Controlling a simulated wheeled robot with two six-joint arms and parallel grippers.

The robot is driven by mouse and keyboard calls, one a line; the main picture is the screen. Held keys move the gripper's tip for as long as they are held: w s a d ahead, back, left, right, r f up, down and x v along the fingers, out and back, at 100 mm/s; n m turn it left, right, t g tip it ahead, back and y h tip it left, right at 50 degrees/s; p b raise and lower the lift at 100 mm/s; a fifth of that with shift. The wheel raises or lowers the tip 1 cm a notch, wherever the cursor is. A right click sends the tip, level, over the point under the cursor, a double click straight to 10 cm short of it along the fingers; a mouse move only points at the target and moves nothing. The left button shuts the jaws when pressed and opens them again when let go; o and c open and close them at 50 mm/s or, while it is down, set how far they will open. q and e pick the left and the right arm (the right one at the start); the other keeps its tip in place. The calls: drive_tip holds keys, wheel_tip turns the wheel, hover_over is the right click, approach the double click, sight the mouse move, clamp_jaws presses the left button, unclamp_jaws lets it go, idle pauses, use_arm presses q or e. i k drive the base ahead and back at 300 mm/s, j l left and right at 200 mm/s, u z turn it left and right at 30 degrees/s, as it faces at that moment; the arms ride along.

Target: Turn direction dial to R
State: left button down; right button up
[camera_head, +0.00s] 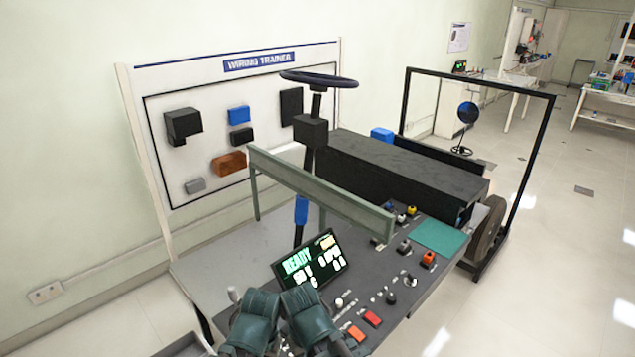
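The control panel (237,252) is a dark grey sloped bench top with small knobs and buttons on its right part. A black round knob (391,298) with small white marks around it sits near the front edge; it may be the direction dial, but its letters and pointer are too small to read. Another knob (410,281) is just behind it, and a pale knob (338,302) is to its left. Two teal arm parts of mine stand at the bottom, left of these knobs. I see no fingertips of either gripper.
A display (308,262) reading READY stands left of the knobs. Red and orange buttons (372,318) lie in front of it. A green-grey rail (318,193) and a steering wheel (319,79) rise over the panel. A teal pad (438,235) is at the right.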

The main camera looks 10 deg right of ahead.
sight(391, 298)
drive_tip(key=l+u, duration=0.15)
drive_tip(key=l, duration=0.6)
drive_tip(key=l+u, duration=0.15)
drive_tip(key=l, duration=0.6)
drive_tip(key=k+l+u, duration=0.15)
drive_tip(key=l, duration=0.6)
drive_tip(key=i+l+u, duration=0.2)
drive_tip(key=l+u, duration=0.2)
drive_tip(key=l, duration=1)
drive_tip(key=l+u, duration=0.35)
drive_tip(key=l, duration=1)
drive_tip(key=l+u, duration=0.15)
drive_tip(key=l, duration=0.4)
drive_tip(key=l+u, duration=0.15)
drive_tip(key=l, duration=0.4)
drive_tip(key=k+l+u, duration=0.2)
drive_tip(key=l, duration=0.35)
drive_tip(key=l+u, duration=0.15)
drive_tip(key=l, duration=0.4)
drive_tip(key=k+l+u, duration=0.15)
drive_tip(key=l, duration=0.4)
drive_tip(key=l+u, duration=0.2)
drive_tip(key=l, duration=1.45)
drive_tip(key=u, duration=1.3)
drive_tip(key=i+j+z, duration=0.25)
drive_tip(key=i+j, duration=0.2)
drive_tip(key=i+j+z, duration=0.3)
drive_tip(key=i+j, duration=0.2)
